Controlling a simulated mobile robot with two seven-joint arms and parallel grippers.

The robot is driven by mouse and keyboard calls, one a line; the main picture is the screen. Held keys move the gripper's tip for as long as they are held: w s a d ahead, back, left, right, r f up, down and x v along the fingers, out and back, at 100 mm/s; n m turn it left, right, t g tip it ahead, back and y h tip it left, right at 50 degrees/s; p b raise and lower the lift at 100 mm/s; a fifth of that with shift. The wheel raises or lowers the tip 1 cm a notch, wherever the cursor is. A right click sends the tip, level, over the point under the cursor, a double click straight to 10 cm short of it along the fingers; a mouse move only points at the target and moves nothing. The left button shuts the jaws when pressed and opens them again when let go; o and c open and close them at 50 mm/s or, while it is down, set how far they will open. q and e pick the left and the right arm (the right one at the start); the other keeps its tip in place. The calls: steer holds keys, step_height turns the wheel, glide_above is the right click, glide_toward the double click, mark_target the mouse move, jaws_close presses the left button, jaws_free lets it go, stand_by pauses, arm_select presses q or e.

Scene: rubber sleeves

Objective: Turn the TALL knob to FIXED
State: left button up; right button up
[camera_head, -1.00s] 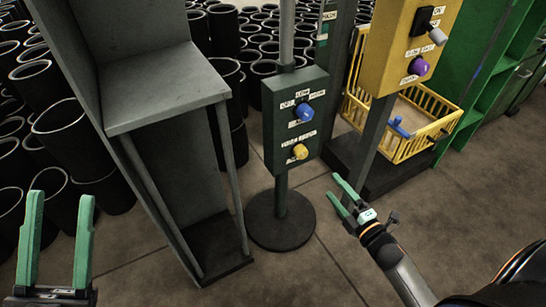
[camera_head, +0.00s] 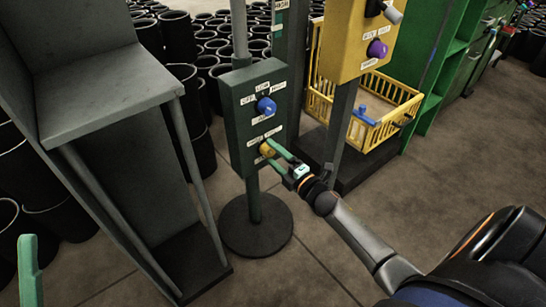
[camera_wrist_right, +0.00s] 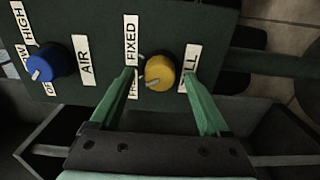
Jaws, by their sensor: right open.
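A dark green control box (camera_head: 236,120) on a post carries a blue knob (camera_head: 266,106) above a yellow knob (camera_head: 266,150). In the right wrist view the yellow knob (camera_wrist_right: 160,73) sits beside a label ending in "LL" (camera_wrist_right: 191,65), its first letters hidden by a finger. A "FIXED" label (camera_wrist_right: 131,38) and a partly covered label starting with F are on its other side. The knob's pale mark points toward the lower left, near the covered label. My right gripper (camera_wrist_right: 158,76) is open, its fingers either side of the knob; contact is unclear. One finger of my left gripper (camera_head: 29,268) shows.
A grey stand (camera_head: 105,82) is left of the box. A yellow box (camera_head: 345,45) on a post, with a purple knob (camera_head: 377,48), and a yellow basket (camera_head: 391,128) are right. Many black sleeves fill the back. The floor (camera_head: 385,195) at right is mostly clear.

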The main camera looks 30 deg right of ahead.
steer(key=shift+w, duration=0.3)
steer(key=shift+c, duration=0.3)
jaws_close()
